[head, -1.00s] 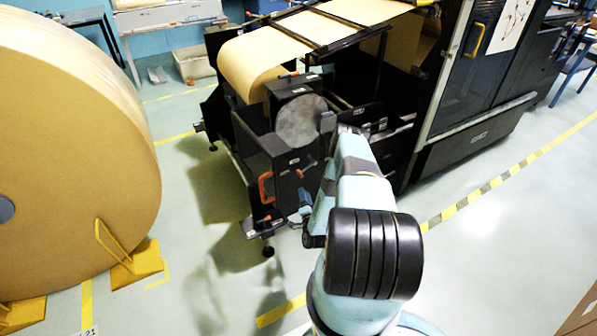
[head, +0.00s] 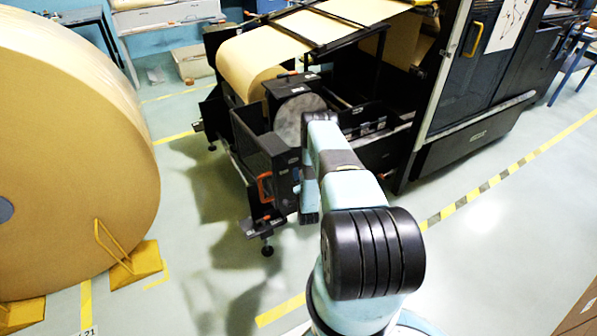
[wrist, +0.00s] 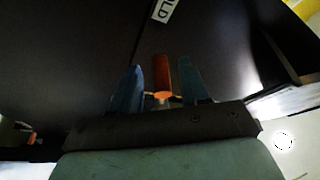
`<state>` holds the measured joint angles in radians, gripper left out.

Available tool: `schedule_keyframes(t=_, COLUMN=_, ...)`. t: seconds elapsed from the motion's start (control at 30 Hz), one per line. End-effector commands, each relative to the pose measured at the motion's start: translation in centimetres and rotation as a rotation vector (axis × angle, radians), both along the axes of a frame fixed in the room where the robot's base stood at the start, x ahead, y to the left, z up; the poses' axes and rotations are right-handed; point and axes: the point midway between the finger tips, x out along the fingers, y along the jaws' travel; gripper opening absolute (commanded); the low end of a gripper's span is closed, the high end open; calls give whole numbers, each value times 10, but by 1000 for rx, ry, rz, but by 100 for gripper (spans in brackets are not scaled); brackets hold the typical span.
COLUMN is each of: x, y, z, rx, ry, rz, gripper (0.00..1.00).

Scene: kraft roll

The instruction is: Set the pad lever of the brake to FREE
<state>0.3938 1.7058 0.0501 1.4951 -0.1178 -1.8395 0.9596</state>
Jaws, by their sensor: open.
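The pad lever (wrist: 162,75), a short orange handle, shows in the wrist view against a dark panel. My gripper (wrist: 161,68) is open, with one blue finger on each side of the lever; I cannot tell whether either finger touches it. A white label (wrist: 164,10) ending in "LD" lies beyond the lever on the panel. In the head view the brake (head: 284,170) is the black housing below the grey disc (head: 290,125). My arm hides the lever and the fingers there.
A large kraft roll (head: 75,150) stands at left, with a yellow chock (head: 135,265) against it. An orange handle (head: 265,188) sits on the housing's left side. The dark machine (head: 475,90) stands behind at right. Floor is open in front of the housing.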

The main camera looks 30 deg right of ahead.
Motion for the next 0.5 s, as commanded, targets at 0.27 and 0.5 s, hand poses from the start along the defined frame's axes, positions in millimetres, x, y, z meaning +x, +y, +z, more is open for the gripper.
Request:
schedule_keyframes(t=0.27, x=26, y=-8, z=6, rx=0, ry=-1, rz=-1, gripper=45)
schedule_keyframes(t=0.5, x=30, y=-10, z=7, rx=0, ry=0, rz=-1, gripper=45)
